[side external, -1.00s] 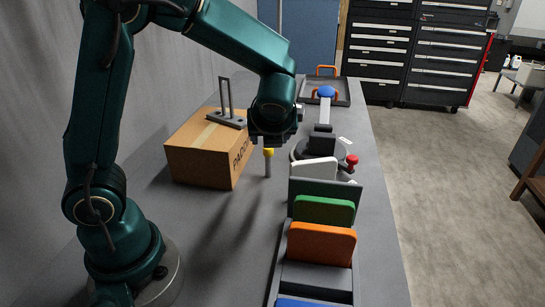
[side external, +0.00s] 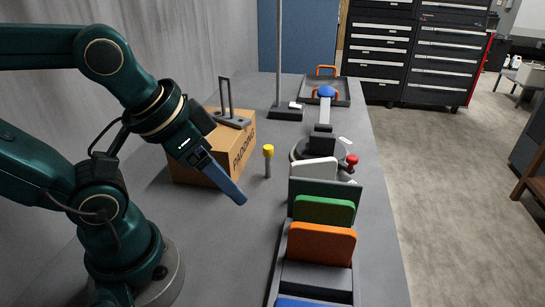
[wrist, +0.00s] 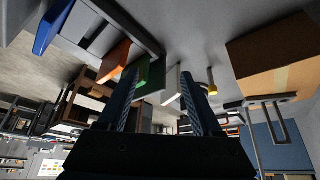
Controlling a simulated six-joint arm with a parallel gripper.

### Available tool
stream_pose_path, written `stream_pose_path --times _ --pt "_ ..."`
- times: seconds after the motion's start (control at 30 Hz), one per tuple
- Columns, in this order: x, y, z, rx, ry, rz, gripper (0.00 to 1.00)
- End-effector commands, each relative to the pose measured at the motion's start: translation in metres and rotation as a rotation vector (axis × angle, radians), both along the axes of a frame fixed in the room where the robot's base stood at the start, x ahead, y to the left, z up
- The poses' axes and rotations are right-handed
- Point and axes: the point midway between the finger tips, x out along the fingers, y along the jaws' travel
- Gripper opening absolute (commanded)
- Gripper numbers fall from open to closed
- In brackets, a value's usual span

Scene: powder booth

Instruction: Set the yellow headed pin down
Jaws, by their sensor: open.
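The yellow headed pin (side external: 268,160) stands upright on the grey bench, just right of the cardboard box, with its grey shaft down and yellow head up.
The cardboard box (side external: 240,152) carries a grey bracket. A rack with green (side external: 324,211) and orange (side external: 320,244) plates stands at front right. Behind it are a round fixture with a red knob (side external: 352,160), a post on a dark base (side external: 286,112) and a tray (side external: 343,92). Bare bench lies around the pin.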

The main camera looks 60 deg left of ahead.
Motion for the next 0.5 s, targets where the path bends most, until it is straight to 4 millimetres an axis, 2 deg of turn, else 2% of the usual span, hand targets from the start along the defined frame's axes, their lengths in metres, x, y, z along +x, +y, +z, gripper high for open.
stream_pose_path --times 0.47,0.5 --pt "-0.002 -0.0001 -0.0007 0.009 0.01 -0.019 0.67" --pt "-0.0007 -0.0001 0.0041 0.019 0.005 -0.038 0.67"
